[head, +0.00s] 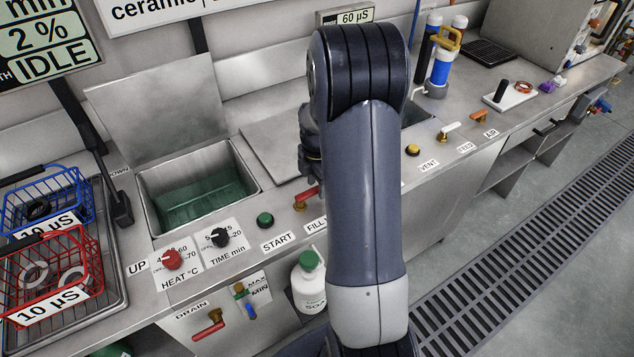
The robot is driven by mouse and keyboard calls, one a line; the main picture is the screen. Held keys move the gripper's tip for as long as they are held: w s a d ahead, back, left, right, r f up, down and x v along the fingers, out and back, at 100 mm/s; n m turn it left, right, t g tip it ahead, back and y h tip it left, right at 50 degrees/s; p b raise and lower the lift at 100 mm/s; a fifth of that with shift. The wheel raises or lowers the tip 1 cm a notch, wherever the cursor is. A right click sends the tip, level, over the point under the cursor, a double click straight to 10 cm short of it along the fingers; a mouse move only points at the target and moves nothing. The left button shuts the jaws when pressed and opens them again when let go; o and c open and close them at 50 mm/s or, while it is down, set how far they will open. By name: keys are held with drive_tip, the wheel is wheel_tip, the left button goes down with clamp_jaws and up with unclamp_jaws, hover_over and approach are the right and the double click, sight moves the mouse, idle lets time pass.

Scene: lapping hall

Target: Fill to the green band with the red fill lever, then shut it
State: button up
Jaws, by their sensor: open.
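The red fill lever (307,194) sits on the counter above the FILL label (314,226), which my arm partly covers. The lever slants up to the right, and its far end meets the outline of my arm. The open steel tank (150,192) is left of it, with a dark green area (205,205) inside. I cannot tell whether that green is liquid or a marked band. A MAX/MIN plate (259,290) is on the cabinet front below. My arm stands upright in mid-picture, and its fingers are hidden behind it.
A red drain lever (208,328) is on the front panel. Heat (171,259) and time (221,238) knobs and a green START button (265,219) line the counter. Baskets (45,270) stand left.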

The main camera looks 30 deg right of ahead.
clamp_jaws()
idle(0.5)
